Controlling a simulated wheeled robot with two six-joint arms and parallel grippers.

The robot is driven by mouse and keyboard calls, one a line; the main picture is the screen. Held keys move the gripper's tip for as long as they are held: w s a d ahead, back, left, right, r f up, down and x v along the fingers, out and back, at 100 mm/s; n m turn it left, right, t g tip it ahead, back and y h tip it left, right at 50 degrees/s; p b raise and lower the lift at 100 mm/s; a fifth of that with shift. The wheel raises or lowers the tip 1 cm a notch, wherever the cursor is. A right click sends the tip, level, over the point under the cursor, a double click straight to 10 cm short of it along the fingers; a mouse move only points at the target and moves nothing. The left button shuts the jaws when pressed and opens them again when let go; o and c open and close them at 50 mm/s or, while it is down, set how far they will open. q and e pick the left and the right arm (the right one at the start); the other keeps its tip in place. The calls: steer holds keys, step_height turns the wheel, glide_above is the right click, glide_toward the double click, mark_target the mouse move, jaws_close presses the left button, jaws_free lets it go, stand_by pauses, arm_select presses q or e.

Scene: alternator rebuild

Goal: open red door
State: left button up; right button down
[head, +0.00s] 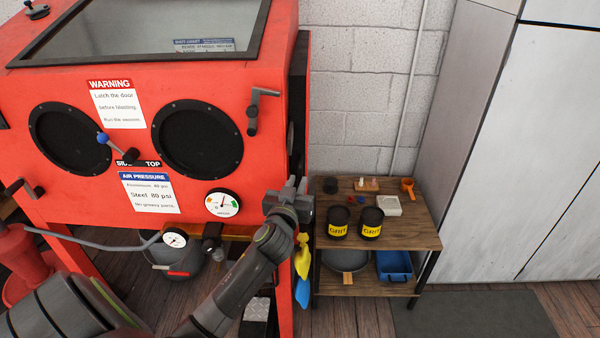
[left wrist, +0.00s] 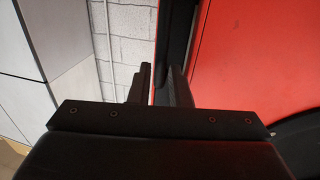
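The red blast cabinet (head: 225,80) fills the left of the head view, with a dark handle (head: 254,110) on its front near the right edge. At its right side a dark edge and a narrow red strip show; I cannot tell how far the red door stands open. My left gripper (head: 288,190) is at the cabinet's right front corner, below that handle. In the left wrist view its two fingers (left wrist: 160,86) are apart, with a black edge and a thin red strip showing between them. A red panel (left wrist: 255,55) lies to their right. My right gripper is not in view.
A wooden shelf (head: 425,238) with two grit cans (head: 339,222), small parts and a blue bin (head: 394,265) stands right of the cabinet. Floor is free at the lower right.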

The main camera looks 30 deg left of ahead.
mark_target(300, 177)
arm_select(q)
steer(key=shift+x, duration=2.05)
jaws_close()
